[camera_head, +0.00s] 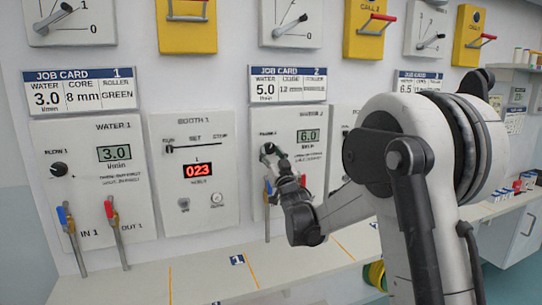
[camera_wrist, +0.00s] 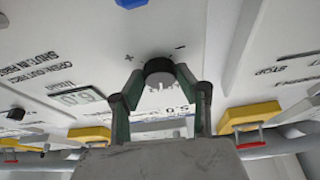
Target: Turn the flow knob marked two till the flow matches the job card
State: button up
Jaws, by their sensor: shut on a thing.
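The flow knob marked two (camera_wrist: 159,66) is a dark round knob on the white water 2 panel (camera_head: 313,167), between plus and minus marks. My gripper (camera_wrist: 161,80) is shut on the knob, with one finger on either side of it; it also shows in the head view (camera_head: 272,157). The panel's flow display (camera_head: 308,136) reads 6.0. It also shows upside down in the wrist view (camera_wrist: 77,98). Job card 2 (camera_head: 290,84) gives water 5.0; its roller word is too small to read. My arm hides part of the panel's lower side.
Water 1 panel (camera_head: 92,200) stands at the left, its display at 3.0 under job card 1. Booth 1 panel (camera_head: 194,215) lies between the two water panels and shows 023. A shelf runs underneath.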

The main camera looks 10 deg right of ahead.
jog(key=shift+d+n+y+b, duration=0.1)
jog(key=shift+n+y+b, duration=0.2)
jog(key=shift+n+y, duration=0.7)
jog(key=shift+d+n+y+b, duration=0.1)
jog(key=shift+n+y+b, duration=0.2)
jog(key=shift+n, duration=1.4)
jog(key=o, duration=1.2)
jog(key=shift+c, duration=0.2)
jog(key=shift+s, duration=0.1)
jog(key=v, duration=1.2)
jog(key=shift+r, duration=0.15)
jog(key=shift+d, duration=0.1)
